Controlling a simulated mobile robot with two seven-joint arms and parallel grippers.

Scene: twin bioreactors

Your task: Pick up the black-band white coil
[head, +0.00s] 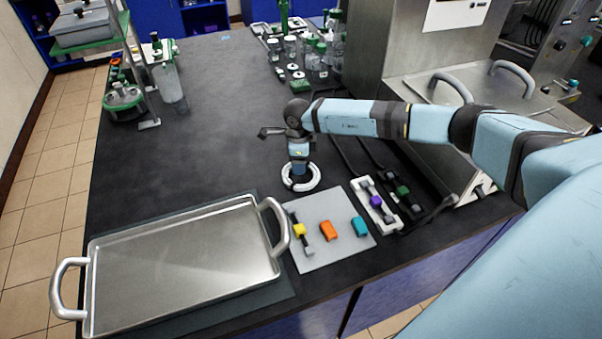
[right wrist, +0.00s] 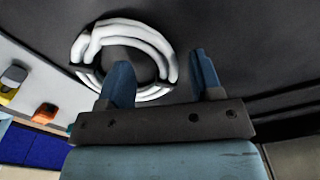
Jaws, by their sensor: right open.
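The white coil (head: 303,187) lies flat on the dark bench, right of the tray's upper corner. In the right wrist view the white coil (right wrist: 122,30) is a ring of several strands with dark bands across it. My right gripper (head: 299,172) points down right over the coil. In the right wrist view its jaws (right wrist: 160,65) are open, with one finger over the coil's middle and the other just outside its right side. The coil's right strands show between the fingers. I cannot tell how far down the fingertips reach. My left gripper is not in view.
A metal tray (head: 180,262) with raised handles stands at front left. A grey mat (head: 318,255) holds yellow, orange and teal pieces. A white holder (head: 376,210) lies right of the coil. Glassware (head: 318,66) stands at the back. The bench left of the coil is clear.

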